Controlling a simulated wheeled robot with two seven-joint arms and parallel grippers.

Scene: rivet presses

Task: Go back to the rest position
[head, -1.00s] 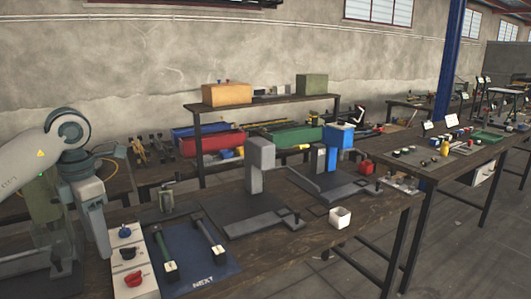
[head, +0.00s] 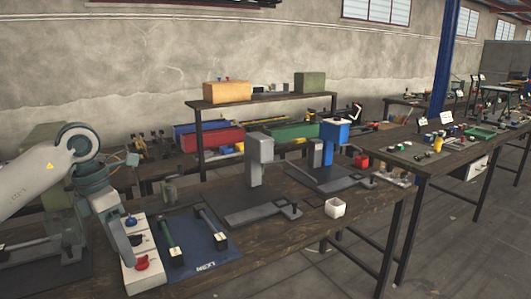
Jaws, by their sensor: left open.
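My left arm comes in from the left, bent at a grey-green joint. My left gripper (head: 122,238) points down in front of the left edge of a white control box with blue, black and red knobs (head: 143,263). It is open and I see nothing held in it. The fingertips are small and partly merge with the box, so I cannot tell whether they touch it. My right gripper is not in view.
A blue mat (head: 205,257) with two handled tools lies right of the box. A grey press (head: 259,160) and a blue press (head: 335,131) stand farther along the bench. A white cup (head: 335,208) sits near its front edge. Bare wood (head: 275,245) lies in front.

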